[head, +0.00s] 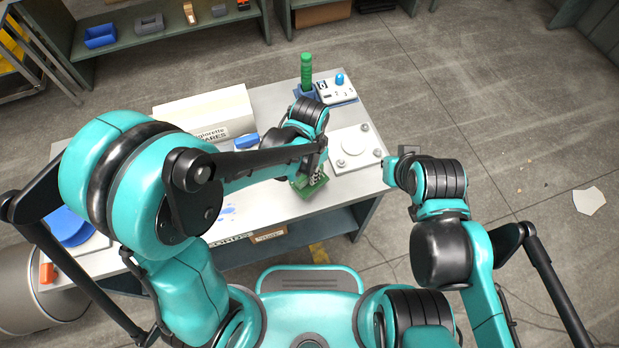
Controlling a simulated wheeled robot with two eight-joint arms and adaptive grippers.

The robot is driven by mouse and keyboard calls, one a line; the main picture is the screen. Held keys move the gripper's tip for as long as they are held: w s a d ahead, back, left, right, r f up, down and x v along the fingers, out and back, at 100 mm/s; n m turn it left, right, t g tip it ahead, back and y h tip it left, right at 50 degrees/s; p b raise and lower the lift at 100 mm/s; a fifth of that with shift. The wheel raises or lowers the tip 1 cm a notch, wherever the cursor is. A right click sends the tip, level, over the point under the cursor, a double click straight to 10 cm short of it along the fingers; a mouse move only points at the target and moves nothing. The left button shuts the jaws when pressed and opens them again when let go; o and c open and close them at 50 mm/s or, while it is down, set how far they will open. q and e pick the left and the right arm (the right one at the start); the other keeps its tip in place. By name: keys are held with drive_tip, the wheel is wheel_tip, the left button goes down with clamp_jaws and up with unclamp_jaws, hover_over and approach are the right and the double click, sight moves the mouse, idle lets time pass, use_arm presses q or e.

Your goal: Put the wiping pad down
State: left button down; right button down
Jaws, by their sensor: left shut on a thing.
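The wiping pad seems to be the green block (309,187) near the front right edge of the white table (272,202). My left gripper (317,170) points down at it and is shut on it; the fingers and wrist hide part of the pad. I cannot tell whether the pad touches the table. A blue smear (228,211) marks the table to the left of the pad. My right gripper (391,168) is beyond the table's right edge, apart from everything; its fingers are too small and hidden to read.
A white plate with bolts (354,147) lies right of my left gripper. Behind are a green-handled tool (307,72) in a blue holder and a numbered block (338,92). A labelled box (205,112) stands at the back left. A blue round item (72,226) is far left.

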use_arm(q)
drive_tip(key=shift+f+b, duration=0.45)
drive_tip(key=shift+f, duration=0.9)
drive_tip(key=shift+f, duration=0.15)
drive_tip(key=c, duration=1.4)
unclamp_jaws()
drive_tip(key=shift+o, duration=0.2)
